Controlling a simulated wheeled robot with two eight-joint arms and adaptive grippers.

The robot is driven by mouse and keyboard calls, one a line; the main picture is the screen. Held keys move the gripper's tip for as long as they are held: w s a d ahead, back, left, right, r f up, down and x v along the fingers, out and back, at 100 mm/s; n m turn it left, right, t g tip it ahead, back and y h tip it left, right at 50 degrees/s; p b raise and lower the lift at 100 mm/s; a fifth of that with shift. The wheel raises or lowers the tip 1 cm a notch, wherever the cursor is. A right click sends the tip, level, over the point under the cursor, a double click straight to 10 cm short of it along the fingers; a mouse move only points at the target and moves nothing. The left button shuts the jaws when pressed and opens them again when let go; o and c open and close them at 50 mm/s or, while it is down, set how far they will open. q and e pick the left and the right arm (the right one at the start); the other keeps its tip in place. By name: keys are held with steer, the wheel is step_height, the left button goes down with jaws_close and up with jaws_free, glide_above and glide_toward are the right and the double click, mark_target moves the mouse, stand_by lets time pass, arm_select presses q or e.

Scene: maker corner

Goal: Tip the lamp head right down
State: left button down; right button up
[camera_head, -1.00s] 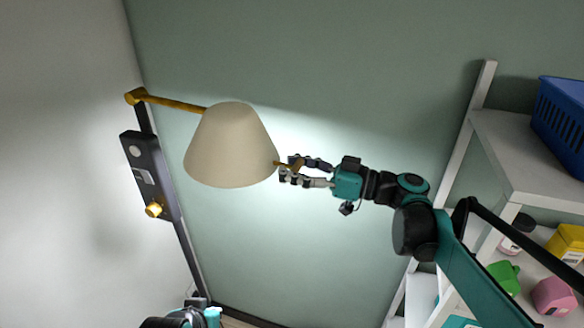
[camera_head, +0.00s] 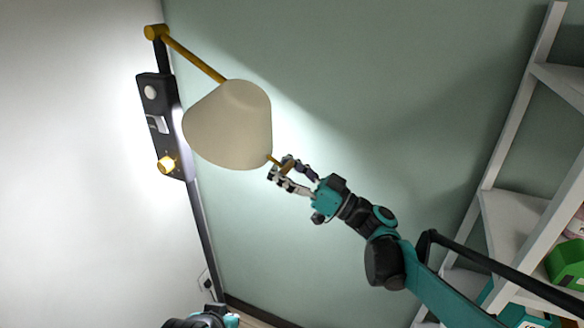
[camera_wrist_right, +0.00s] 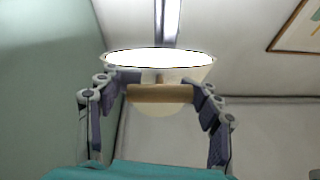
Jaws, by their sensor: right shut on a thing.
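The lamp head is a cream cone-shaped shade (camera_head: 228,125) on a brass arm (camera_head: 195,58). In the head view it is tilted, its wide end facing down and to the left. My right gripper (camera_head: 279,168) is at the shade's lower right edge, shut on a small handle that sticks out from it. In the right wrist view the handle (camera_wrist_right: 160,94) is a wooden-looking crossbar between my fingers, in front of the bright round shade opening (camera_wrist_right: 160,59). Of my left arm only a dark and teal part shows at the bottom edge; its fingers are hidden.
A white shelf unit (camera_head: 515,215) with a green container (camera_head: 568,264) stands at the right. The green wall between is bare.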

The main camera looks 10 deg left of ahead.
steer(key=shift+f, duration=0.15)
steer(key=o, duration=1.3)
steer(key=shift+c, duration=0.2)
steer(key=o, duration=0.5)
steer(key=shift+a, duration=0.1)
steer(key=shift+o, duration=0.2)
steer(key=shift+a, duration=0.1)
steer(key=v, duration=1.2)
